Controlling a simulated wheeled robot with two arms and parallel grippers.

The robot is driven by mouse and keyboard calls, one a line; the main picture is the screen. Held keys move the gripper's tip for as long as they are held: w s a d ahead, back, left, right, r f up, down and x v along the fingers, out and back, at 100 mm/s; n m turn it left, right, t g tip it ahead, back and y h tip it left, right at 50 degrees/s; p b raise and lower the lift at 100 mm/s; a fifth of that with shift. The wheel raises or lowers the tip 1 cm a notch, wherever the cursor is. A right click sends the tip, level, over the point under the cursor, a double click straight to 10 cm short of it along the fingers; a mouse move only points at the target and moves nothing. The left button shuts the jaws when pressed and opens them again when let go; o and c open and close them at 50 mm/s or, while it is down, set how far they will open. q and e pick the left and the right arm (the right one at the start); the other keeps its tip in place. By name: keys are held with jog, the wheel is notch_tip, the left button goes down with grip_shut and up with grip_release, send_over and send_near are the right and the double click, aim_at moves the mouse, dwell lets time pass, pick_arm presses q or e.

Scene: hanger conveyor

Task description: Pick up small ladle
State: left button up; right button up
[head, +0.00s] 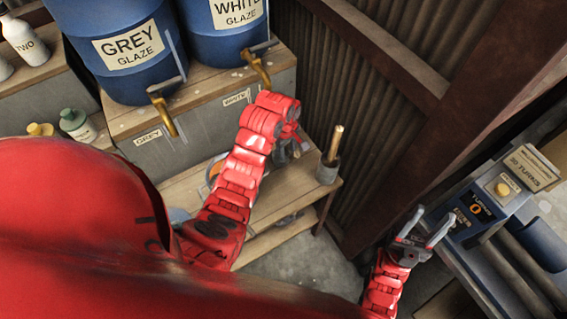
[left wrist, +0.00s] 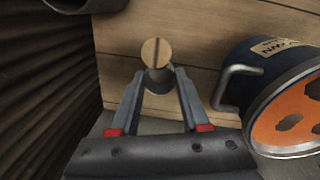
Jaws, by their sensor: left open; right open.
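A round wooden end with a dark slot (left wrist: 156,52) shows in the left wrist view, above a grey cylindrical part (left wrist: 158,82). I take these for the small ladle seen nearly end-on, but cannot be sure. My left gripper (left wrist: 159,78) is open, with its two fingers on either side of the grey part; I cannot tell whether they touch it. In the head view, my left gripper (head: 288,150) is over the low wooden bench and largely hides what is beneath. My right gripper (head: 425,228) is open and empty, near the machine at right.
A grey holder (head: 328,171) with an upright wooden rod stands at the bench's right end. A blue pot (left wrist: 230,85) with orange contents is close to the right of my left fingers. Corrugated wall (left wrist: 40,90) borders the bench. Glaze barrels (head: 130,55) stand behind.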

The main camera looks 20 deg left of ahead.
aim_at(287, 155)
pick_arm(q)
jog(key=shift+f, duration=0.4)
jog(key=f, duration=0.1)
jog(key=f+p, duration=0.2)
jog(key=f, duration=0.1)
jog(key=shift+d, duration=0.25)
jog(key=shift+w+f, duration=0.1)
jog(key=shift+f, duration=0.4)
jog(key=shift+c, duration=0.3)
grip_shut()
